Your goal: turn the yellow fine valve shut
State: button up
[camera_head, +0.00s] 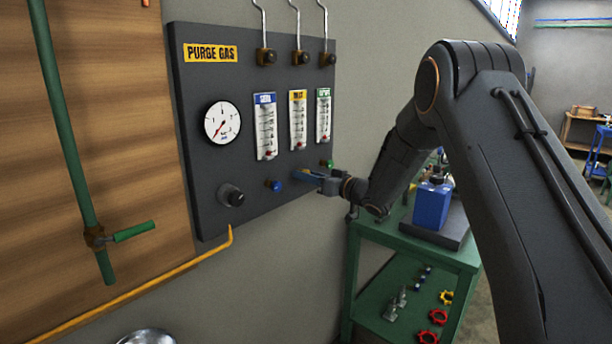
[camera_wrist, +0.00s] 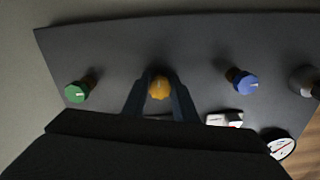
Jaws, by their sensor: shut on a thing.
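The yellow fine valve (camera_wrist: 159,88) is a small round knob on the dark panel. In the wrist view it sits between the two fingers of my gripper (camera_wrist: 158,92), which is shut on it. In the head view my gripper (camera_head: 312,176) reaches the lower right of the panel and hides the yellow knob. The blue knob (camera_head: 274,185) is to its left there, and it also shows in the wrist view (camera_wrist: 245,83) at right. The green knob (camera_wrist: 76,93) is at left in the wrist view and partly shows in the head view (camera_head: 327,163). The yellow-labelled flowmeter (camera_head: 298,120) is above.
The purge gas panel (camera_head: 240,80) carries a gauge (camera_head: 222,122), a black knob (camera_head: 230,195) and blue (camera_head: 265,127) and green (camera_head: 323,115) flowmeters. A green bench (camera_head: 455,258) with a blue container (camera_head: 432,205) stands to the right, behind my arm.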

jog(key=m+p, duration=0.1)
jog(key=m, duration=0.3)
jog(key=shift+m, duration=0.3)
jog(key=m+p, duration=0.1)
jog(key=m, duration=0.3)
jog(key=shift+r+m, duration=0.1)
jog(key=shift+m, duration=0.2)
jog(key=m+p, duration=0.1)
jog(key=m, duration=0.4)
jog(key=shift+m+p, duration=0.65)
jog(key=shift+m, duration=1.45)
jog(key=o, duration=1)
jog(key=shift+o, duration=0.2)
